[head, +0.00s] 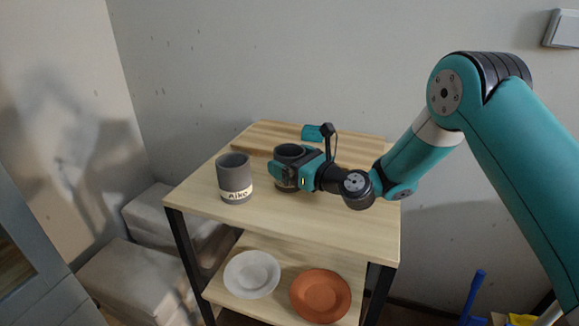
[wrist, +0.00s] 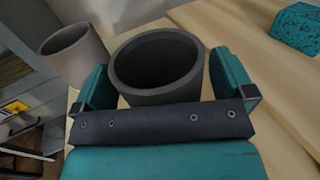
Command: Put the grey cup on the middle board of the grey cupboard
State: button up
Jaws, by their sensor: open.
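A dark grey cup (head: 288,151) stands on the wooden top of a small shelf table. My gripper (head: 291,174) reaches in from the right, its jaws open on either side of this cup. In the wrist view the cup (wrist: 157,65) sits between the two teal fingers, apparently empty; I cannot tell whether they touch it. A second, lighter grey cup (head: 234,172) labelled "Aiko" stands to its left. Grey furniture (head: 28,262) at the left edge may be the grey cupboard; its middle board cannot be made out.
The shelf table's top (head: 300,222) is clear at the front. A teal block (wrist: 297,28) lies toward the back. A white plate (head: 252,273) and an orange plate (head: 320,295) lie on the shelf below. Pale boxes (head: 130,280) stand on the floor at left.

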jog(key=shift+w+a, duration=0.2)
jog(key=c, duration=1.1)
jog(key=shift+o, duration=0.2)
notch_tip(320, 180, up, 20)
jog(key=p, duration=0.2)
jog(key=shift+p, duration=0.3)
